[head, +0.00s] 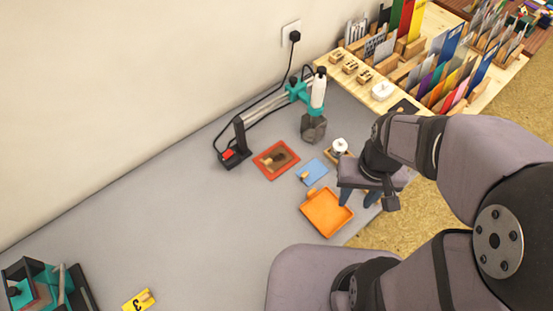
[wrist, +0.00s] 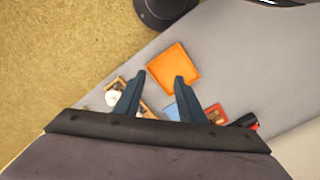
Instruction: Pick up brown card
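A dark brown card (head: 281,157) appears to lie in a red tray (head: 290,147) in the head view, with a small tan piece on its left side. In the wrist view the red tray (wrist: 219,110) shows only partly behind my right finger, and I cannot make out the brown card there. My gripper (head: 358,198) is open and empty, above the right edge of the table, to the right of the red tray. Its two fingers also show apart in the wrist view (wrist: 160,79).
An orange tray (head: 326,212) and a blue card (head: 312,172) lie between my gripper and the red tray. A teal and grey arm device (head: 312,92) stands behind. A wooden table (head: 440,22) with card racks is at the back right. The grey table's left middle is clear.

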